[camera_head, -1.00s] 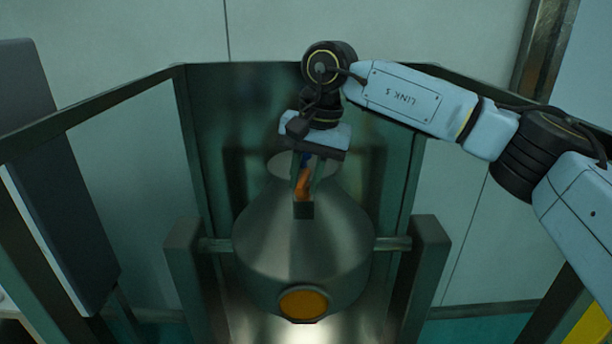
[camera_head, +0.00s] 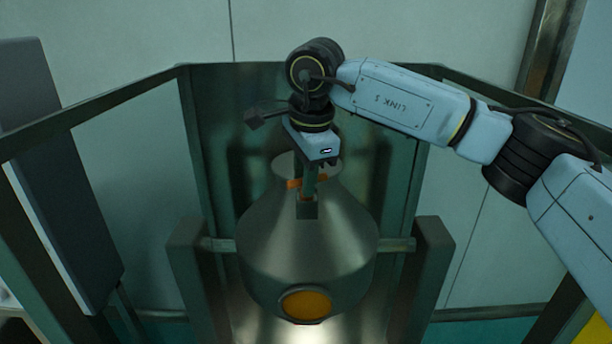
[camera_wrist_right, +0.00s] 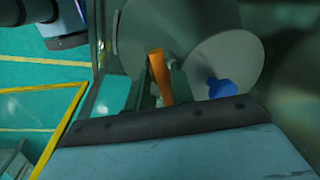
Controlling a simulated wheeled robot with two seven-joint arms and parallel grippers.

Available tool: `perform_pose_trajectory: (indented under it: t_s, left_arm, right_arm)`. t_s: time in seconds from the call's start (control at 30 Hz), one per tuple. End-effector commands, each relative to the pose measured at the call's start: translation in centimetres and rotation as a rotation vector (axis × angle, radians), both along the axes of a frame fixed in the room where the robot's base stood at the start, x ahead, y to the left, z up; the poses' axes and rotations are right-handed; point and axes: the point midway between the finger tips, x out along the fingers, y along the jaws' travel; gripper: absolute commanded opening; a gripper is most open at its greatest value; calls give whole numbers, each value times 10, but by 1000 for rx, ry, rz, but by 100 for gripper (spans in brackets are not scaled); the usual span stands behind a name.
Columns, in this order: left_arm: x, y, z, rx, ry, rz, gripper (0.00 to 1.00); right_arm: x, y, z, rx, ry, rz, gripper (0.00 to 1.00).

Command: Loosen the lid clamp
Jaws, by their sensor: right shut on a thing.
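The metal sieve vessel (camera_head: 305,245) has a rounded body, a narrow top and an orange round port (camera_head: 305,304) low on its front. An orange clamp handle (camera_head: 294,184) sits at its top, and most of it is hidden behind my fingers in the head view. My right gripper (camera_head: 307,207) points down over the vessel top. In the wrist view the orange handle (camera_wrist_right: 159,76) lies between the fingers of my right gripper (camera_wrist_right: 161,70), which is shut on it. A blue knob (camera_wrist_right: 222,88) stands on the pale round lid (camera_wrist_right: 232,58) beside the fingers. My left gripper is out of view.
Dark posts (camera_head: 433,270) flank the vessel on both sides. A dark frame with panels (camera_head: 218,110) encloses it at the back and sides. A dark upright panel (camera_head: 62,190) stands at the left. Yellow-lined green floor (camera_wrist_right: 45,105) shows in the wrist view.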

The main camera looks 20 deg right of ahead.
Motion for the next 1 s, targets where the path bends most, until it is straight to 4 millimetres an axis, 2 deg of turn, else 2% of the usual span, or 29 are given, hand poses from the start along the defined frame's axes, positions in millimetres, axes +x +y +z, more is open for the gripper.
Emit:
perform_pose_trajectory:
  t_s: [0.2, 0.5, 1.0]
  left_arm:
    - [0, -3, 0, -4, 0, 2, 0]
    - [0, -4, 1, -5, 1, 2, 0]
    - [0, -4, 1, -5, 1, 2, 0]
  right_arm:
    - [1, 2, 0, -1, 1, -185, 1]
    - [3, 2, 0, 0, 1, -367, 1]
    - [3, 3, 0, 1, 0, -452, 1]
